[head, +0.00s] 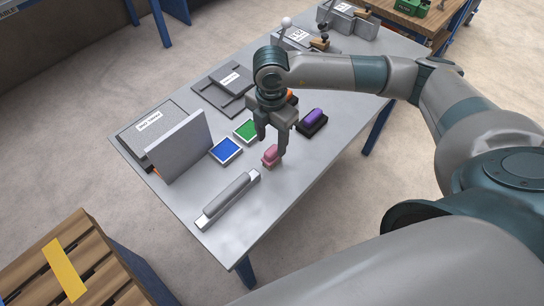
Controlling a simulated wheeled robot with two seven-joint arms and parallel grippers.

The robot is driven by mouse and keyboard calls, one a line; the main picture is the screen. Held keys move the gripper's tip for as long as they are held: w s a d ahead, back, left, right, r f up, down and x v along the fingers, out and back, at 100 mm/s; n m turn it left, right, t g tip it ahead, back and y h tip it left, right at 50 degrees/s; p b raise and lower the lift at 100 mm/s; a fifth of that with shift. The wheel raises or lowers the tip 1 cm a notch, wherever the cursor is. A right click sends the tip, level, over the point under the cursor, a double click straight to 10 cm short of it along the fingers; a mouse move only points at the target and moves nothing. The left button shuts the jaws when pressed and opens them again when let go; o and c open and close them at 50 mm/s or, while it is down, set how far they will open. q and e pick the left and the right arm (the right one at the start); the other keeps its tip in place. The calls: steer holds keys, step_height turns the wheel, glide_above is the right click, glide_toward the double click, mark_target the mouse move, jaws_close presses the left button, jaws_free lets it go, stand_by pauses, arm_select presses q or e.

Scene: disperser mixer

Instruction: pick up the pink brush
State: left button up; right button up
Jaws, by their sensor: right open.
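The pink brush (270,156) lies on the grey table, near the middle of its front part. My right gripper (271,147) points down over the brush, its fingers apart. One finger is left of the brush and the other is at its right side. I cannot tell whether either finger touches it. My left gripper is not in view.
A purple brush (313,116) sits on a dark base just right of my right gripper. Green (247,130) and blue (226,151) pads lie to the left. An upright grey panel (180,146) and a grey bar tool (228,200) flank the front-left area. Front right of the table (290,190) is clear.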

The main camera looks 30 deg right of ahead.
mark_target(272, 150)
steer(key=f+b, duration=0.1)
steer(key=f, duration=0.2)
steer(key=shift+s+f+b, duration=0.2)
steer(key=shift+f+b, duration=0.15)
steer(key=shift+b, duration=0.05)
steer(key=shift+f, duration=0.5)
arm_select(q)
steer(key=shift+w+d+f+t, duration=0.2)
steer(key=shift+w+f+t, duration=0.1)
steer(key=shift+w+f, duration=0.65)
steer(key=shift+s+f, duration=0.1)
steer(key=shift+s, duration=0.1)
arm_select(e)
steer(key=c, duration=1.2)
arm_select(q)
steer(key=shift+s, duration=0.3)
